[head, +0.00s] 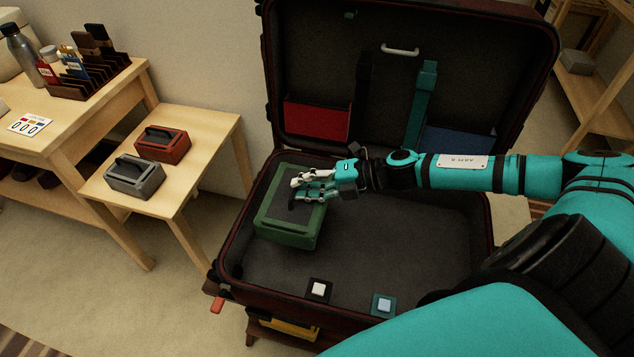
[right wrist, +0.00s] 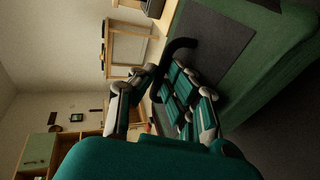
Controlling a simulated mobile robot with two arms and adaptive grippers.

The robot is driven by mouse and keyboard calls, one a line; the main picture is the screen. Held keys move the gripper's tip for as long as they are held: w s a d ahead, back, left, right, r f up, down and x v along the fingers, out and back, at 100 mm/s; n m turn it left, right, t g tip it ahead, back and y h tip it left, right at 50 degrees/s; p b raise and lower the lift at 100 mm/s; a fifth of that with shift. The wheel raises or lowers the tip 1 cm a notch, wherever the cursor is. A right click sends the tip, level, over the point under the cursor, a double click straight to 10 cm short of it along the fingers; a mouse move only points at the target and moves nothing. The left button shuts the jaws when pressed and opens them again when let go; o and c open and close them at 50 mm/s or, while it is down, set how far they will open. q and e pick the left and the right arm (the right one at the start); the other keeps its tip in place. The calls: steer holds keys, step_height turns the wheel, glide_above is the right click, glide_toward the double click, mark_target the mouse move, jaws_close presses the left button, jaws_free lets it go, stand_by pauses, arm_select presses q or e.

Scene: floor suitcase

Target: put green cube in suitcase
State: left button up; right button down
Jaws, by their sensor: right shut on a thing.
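The green cube (head: 288,226) is a boxy green case with a dark top panel. It is over the left part of the open suitcase (head: 370,262), inside its walls in the head view. I cannot tell if its underside touches the suitcase floor. My right gripper (head: 297,190) reaches in from the right and is shut on the cube's dark top handle. In the right wrist view the fingers (right wrist: 165,92) are around the black handle, with the green cube (right wrist: 240,75) beside them. The fingers partly hide the handle. My left gripper is not in view.
The suitcase lid stands open behind, with a red pocket (head: 318,120) and a blue pocket (head: 460,143). A small side table (head: 205,140) at left holds a red box (head: 162,146) and a grey box (head: 134,178). The suitcase's middle and right floor are clear.

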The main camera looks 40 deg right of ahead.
mark_target(305, 203)
step_height(305, 203, down, 7)
steer(key=shift+r+b, duration=0.15)
steer(key=shift+b, duration=0.55)
steer(key=shift+f, duration=0.35)
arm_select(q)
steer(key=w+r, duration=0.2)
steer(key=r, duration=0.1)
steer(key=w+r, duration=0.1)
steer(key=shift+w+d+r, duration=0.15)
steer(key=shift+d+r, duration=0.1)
arm_select(e)
steer(key=c, duration=1.8)
jaws_free()
steer(key=shift+f, duration=0.1)
steer(key=o, duration=0.4)
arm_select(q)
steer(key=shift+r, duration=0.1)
